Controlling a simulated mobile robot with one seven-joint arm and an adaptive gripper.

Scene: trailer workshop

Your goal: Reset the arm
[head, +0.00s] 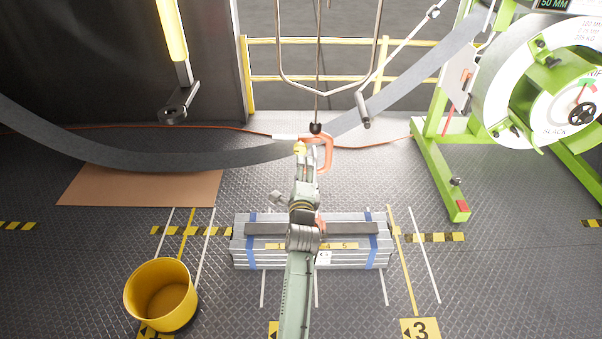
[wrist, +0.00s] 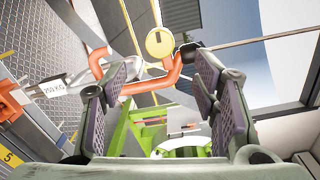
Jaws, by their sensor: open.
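My gripper (head: 305,157) is at the end of my raised arm, near the middle of the head view. In the wrist view its two padded fingers (wrist: 158,88) stand wide apart, open. An orange hook (head: 327,152) hangs from a thin cable just beside the fingertips. In the wrist view the orange hook (wrist: 135,87) crosses the gap between the fingers. I cannot tell whether it touches them. A round yellow piece (wrist: 159,42) shows just above it.
A grey bundle with blue straps (head: 252,257) lies on the floor under my arm. A yellow bucket (head: 160,269) stands at the front left. A green-framed reel (head: 437,160) stands at right. A broad dark band (head: 230,160) sags across the scene. Open floor (head: 500,290) lies at front right.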

